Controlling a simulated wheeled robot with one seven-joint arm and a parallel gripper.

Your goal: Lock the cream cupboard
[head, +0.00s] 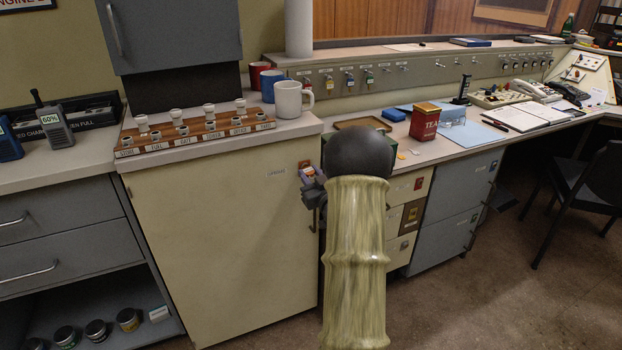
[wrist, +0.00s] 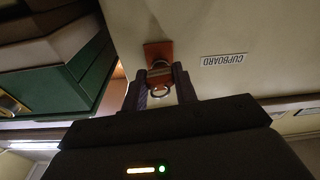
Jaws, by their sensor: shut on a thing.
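The cream cupboard (head: 225,235) stands under the counter, its door flush with the frame. Its label "CUPBOARD" shows upside down in the wrist view (wrist: 224,60). A copper-coloured lock plate (wrist: 158,52) sits near the door's upper right edge; it also shows in the head view (head: 304,163). My arm covers part of the head view.
A wooden rack with several white-knobbed stamps (head: 195,132) and a white mug (head: 291,99) stand on the cupboard top. Drawers (head: 408,187) are close on the right. A red tea tin (head: 425,120) stands on the desk. The floor in front (head: 470,290) is clear.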

